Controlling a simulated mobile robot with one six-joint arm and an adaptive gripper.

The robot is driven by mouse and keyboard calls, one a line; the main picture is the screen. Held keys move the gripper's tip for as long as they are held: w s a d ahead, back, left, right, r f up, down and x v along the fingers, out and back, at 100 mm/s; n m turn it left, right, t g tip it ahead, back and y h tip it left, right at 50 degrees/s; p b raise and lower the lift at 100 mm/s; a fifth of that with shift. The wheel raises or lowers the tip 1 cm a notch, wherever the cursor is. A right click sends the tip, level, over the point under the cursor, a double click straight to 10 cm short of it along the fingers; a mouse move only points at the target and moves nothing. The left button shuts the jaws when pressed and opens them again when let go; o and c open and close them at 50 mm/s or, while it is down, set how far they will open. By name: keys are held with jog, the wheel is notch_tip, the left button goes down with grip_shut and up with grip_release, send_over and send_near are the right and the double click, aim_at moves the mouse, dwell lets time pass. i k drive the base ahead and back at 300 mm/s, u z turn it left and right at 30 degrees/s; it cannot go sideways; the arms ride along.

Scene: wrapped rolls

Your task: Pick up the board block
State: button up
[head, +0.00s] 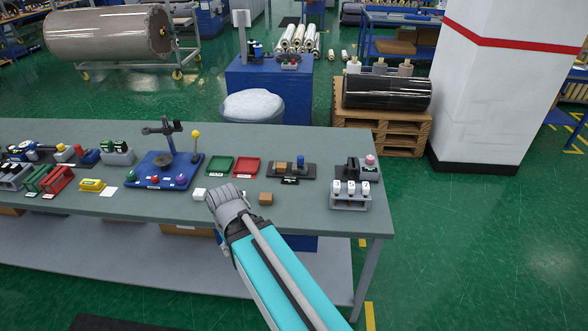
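A small brown block (265,198), which looks like the board block, lies on the grey-green workbench (315,222) near its front edge. It stands just right of the grey joint of my arm. A second brown block (281,168) sits on a black tray farther back, so I cannot tell for certain which one the task names. My arm reaches up from the bottom of the head view over the bench's front edge.
Green (220,165) and red (246,168) trays, a blue fixture board (150,182) and a grey rack with white-topped pieces (350,199) stand around. Bare bench top lies between the brown block and the rack.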

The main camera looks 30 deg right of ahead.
aim_at(281, 167)
jog(key=z, duration=0.75)
jog(key=i, duration=1.05)
jog(key=u, duration=0.7)
jog(key=k, duration=0.3)
jog(key=u, duration=0.05)
